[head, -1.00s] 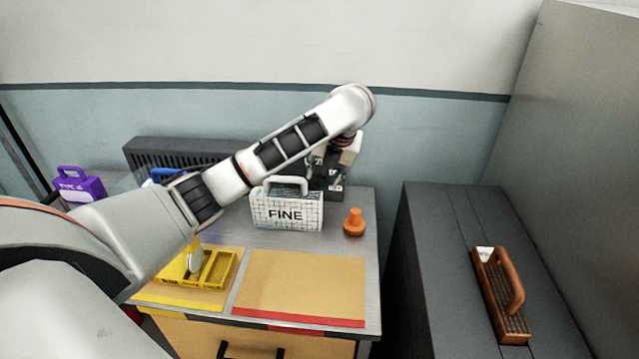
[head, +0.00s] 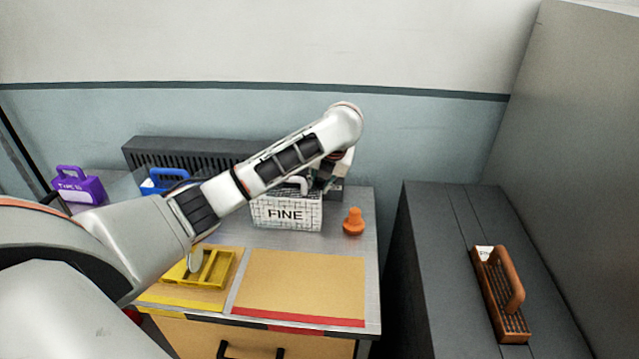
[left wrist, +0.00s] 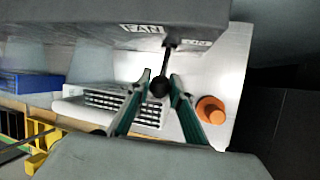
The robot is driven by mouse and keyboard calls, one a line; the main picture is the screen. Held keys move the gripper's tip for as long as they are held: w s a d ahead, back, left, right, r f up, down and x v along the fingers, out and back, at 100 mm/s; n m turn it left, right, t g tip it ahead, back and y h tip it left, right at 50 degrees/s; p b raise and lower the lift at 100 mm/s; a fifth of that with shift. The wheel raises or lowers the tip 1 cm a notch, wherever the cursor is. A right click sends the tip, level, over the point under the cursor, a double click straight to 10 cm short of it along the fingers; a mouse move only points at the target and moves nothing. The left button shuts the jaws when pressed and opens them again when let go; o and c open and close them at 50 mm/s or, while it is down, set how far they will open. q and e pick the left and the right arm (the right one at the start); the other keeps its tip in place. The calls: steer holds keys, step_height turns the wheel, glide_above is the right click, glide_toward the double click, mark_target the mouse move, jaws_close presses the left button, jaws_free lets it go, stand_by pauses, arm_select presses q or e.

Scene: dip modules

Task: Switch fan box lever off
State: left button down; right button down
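The fan box (left wrist: 190,18) is a dark grey box with a "FAN" label, across the top of the left wrist view. Its lever (left wrist: 169,55) is a thin black rod ending in a round black knob (left wrist: 159,88). The knob lies between the fingertips of my left gripper (left wrist: 161,79), with a very narrow gap at most on each side. I cannot tell whether the fingers touch it. In the head view my left gripper (head: 322,181) is partly hidden by its own wrist, behind the white "FINE" box, and the lever is hidden. My right gripper is not in view.
The white "FINE" box (head: 286,214) stands close in front of my left gripper. An orange knob-shaped piece (head: 354,222) stands to its right. A dark vented unit (head: 180,150), a blue box (head: 155,184) and a purple box (head: 78,188) are at left. The tan mat (head: 300,280) is clear.

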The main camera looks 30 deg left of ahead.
mark_target(319, 179)
arm_select(q)
steer(key=shift+s+d+f+t+y, duration=0.15)
steer(key=shift+f+t+y, duration=0.2)
steer(key=shift+t, duration=0.35)
steer(key=c, duration=1.8)
jaws_free()
step_height(319, 179, up, 10)
